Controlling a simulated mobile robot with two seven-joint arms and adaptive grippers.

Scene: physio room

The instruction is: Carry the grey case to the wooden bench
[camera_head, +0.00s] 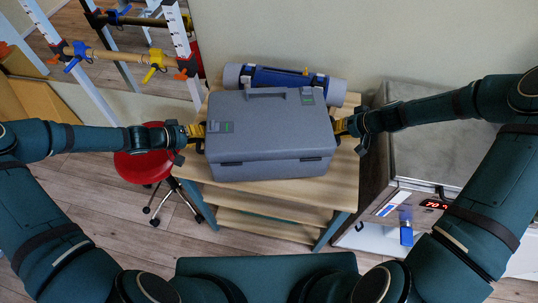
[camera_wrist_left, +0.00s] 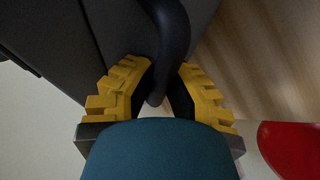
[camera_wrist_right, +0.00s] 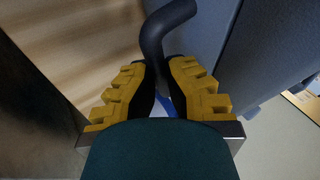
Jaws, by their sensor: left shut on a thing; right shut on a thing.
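The grey case (camera_head: 268,135) is closed and level, at the wooden bench (camera_head: 337,190) with the light top and lower shelves. Whether its underside touches the top or hangs just above it, I cannot tell. My left gripper (camera_head: 198,131) is shut on the dark side handle at the case's left end; the handle (camera_wrist_left: 172,45) shows between the yellow-padded fingers in the left wrist view. My right gripper (camera_head: 342,127) is shut on the handle at the right end; that handle (camera_wrist_right: 158,35) shows in the right wrist view.
A grey roller (camera_head: 335,92) with a blue item (camera_head: 285,78) lies behind the case on the bench. A red stool (camera_head: 143,165) stands left of the bench. A grey-topped cabinet (camera_head: 430,150) with a red display stands close on the right.

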